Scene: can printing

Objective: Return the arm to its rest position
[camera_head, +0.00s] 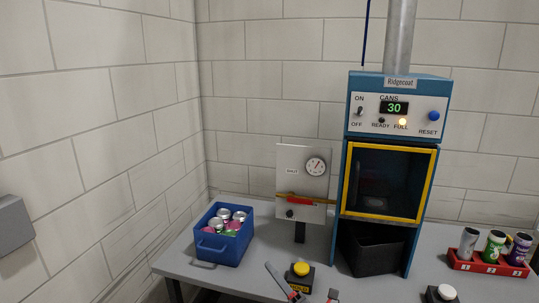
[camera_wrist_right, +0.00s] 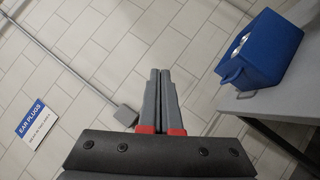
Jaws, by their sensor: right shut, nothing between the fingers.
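My right gripper (camera_head: 269,266) is low in the head view, its grey and red fingers pointing up and left, beside a yellow-topped button (camera_head: 302,268). In the right wrist view, its two fingers (camera_wrist_right: 160,75) lie together, shut and empty, clear of the table, with the tiled wall behind them. A small grey and red tip shows at the bottom edge of the head view, right of the button. It may be my left gripper; most of it is cut off.
A blue bin of cans (camera_head: 208,247) stands at the left of the table (camera_head: 240,284); it is also in the wrist view (camera_wrist_right: 262,52). A blue machine (camera_head: 355,128) reads 30, its FULL lamp lit. A gauge panel (camera_head: 290,160) and a red can rack (camera_head: 488,268) flank it.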

